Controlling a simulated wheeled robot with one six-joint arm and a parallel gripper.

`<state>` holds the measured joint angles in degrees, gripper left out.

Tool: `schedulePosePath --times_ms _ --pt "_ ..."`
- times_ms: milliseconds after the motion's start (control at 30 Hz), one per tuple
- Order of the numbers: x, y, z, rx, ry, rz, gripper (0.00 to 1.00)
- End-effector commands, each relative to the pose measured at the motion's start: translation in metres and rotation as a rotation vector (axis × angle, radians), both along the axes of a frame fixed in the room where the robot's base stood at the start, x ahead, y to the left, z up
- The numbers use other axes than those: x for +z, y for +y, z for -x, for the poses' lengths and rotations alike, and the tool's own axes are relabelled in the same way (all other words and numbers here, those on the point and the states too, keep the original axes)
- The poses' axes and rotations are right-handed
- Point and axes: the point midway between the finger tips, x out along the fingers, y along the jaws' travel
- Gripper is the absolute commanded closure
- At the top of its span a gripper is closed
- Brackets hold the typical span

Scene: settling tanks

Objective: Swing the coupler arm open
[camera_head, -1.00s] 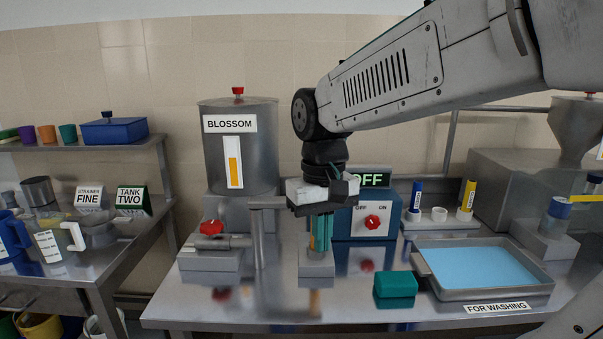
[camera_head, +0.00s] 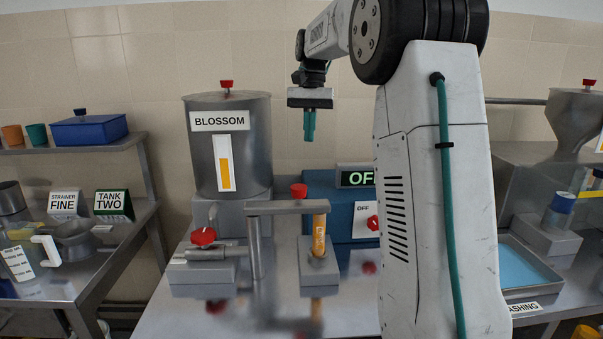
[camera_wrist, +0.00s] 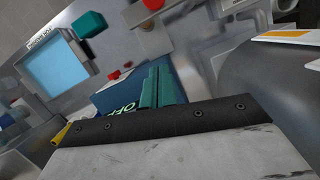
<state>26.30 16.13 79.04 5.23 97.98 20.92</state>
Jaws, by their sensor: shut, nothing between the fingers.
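The coupler arm (camera_head: 278,207) is a grey metal bar running sideways from the top of an upright post (camera_head: 254,245). Its right end, with a red knob (camera_head: 299,190) on top, is over an orange-brown upright piece (camera_head: 319,236) standing on a grey block (camera_head: 318,263). My gripper (camera_head: 309,138) is shut and empty, its teal fingers pointing down. In the picture it is above the coupler arm's right end, apart from it. The shut fingers also show in the wrist view (camera_wrist: 160,87).
The BLOSSOM tank (camera_head: 200,155) stands behind the coupler, with a red-handled valve (camera_head: 203,237) at lower left. A blue switch box (camera_head: 318,182) stands behind, partly hidden by my arm. A blue-filled tray (camera_wrist: 28,60) and a teal block (camera_wrist: 88,24) show in the wrist view.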

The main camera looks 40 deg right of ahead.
Motion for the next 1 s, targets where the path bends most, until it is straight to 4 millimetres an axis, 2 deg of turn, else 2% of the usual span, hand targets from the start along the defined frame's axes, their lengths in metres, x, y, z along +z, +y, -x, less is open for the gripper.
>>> schedulePosePath --times_ms 333,467,567,900,967,1000 --pt "-0.002 0.013 -0.003 0.008 0.006 0.0 1.0" --pt "-0.01 0.015 -0.002 0.009 0.006 -0.001 1.0" --pt "-0.023 0.016 0.002 0.007 0.007 -0.001 1.0" --pt "-0.093 0.026 0.015 0.004 0.008 -0.002 1.0" --pt "-0.101 0.029 0.018 0.004 0.006 -0.001 1.0" --pt "-0.097 0.035 0.023 0.005 0.003 0.001 1.0"
